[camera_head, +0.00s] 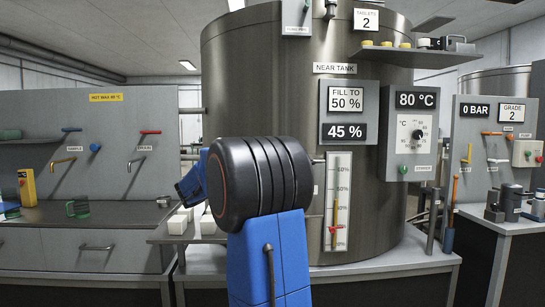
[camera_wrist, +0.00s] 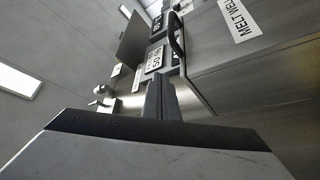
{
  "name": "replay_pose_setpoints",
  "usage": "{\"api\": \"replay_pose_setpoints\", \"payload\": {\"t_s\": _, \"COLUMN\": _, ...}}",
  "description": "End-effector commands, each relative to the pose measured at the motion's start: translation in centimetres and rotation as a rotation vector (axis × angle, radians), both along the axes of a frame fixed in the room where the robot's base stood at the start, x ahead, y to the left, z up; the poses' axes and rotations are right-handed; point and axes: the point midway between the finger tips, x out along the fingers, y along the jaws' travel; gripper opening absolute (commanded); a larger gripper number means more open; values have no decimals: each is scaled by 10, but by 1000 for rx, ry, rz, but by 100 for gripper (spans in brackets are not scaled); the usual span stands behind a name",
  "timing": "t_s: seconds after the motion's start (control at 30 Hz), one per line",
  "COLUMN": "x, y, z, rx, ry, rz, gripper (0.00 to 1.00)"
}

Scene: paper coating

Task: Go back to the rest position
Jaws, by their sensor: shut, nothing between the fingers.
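My arm, blue with a large black joint, rises in the middle of the head view in front of the big steel tank (camera_head: 262,95). A smaller blue part of it shows just left of the joint. My gripper's fingers are not clear in the head view. In the wrist view my gripper (camera_wrist: 162,90) shows its dark fingers together, with nothing between them. The wrist view is tilted, with a sign reading "MELT WEL..." (camera_wrist: 238,18) on a grey panel at upper right.
The tank carries a "FILL TO 50 %" sign (camera_head: 346,99), a "45 %" display (camera_head: 345,132) and a level gauge (camera_head: 338,200). White blocks (camera_head: 178,223) sit on the bench left of my arm. A left counter (camera_head: 80,250) and a right bench (camera_head: 500,226) stand either side.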

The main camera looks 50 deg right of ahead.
Motion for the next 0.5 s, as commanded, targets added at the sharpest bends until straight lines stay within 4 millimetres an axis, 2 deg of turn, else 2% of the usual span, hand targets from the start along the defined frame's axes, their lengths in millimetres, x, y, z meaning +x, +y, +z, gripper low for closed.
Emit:
{"api": "replay_pose_setpoints", "payload": {"t_s": 0.2, "x": 21, "y": 18, "z": -15, "rx": -1, "ry": 1, "rz": 3, "gripper": 0}}
{"api": "replay_pose_setpoints", "payload": {"t_s": 0.5, "x": 27, "y": 25, "z": -20, "rx": -2, "ry": -1, "rz": 1, "gripper": 0}}
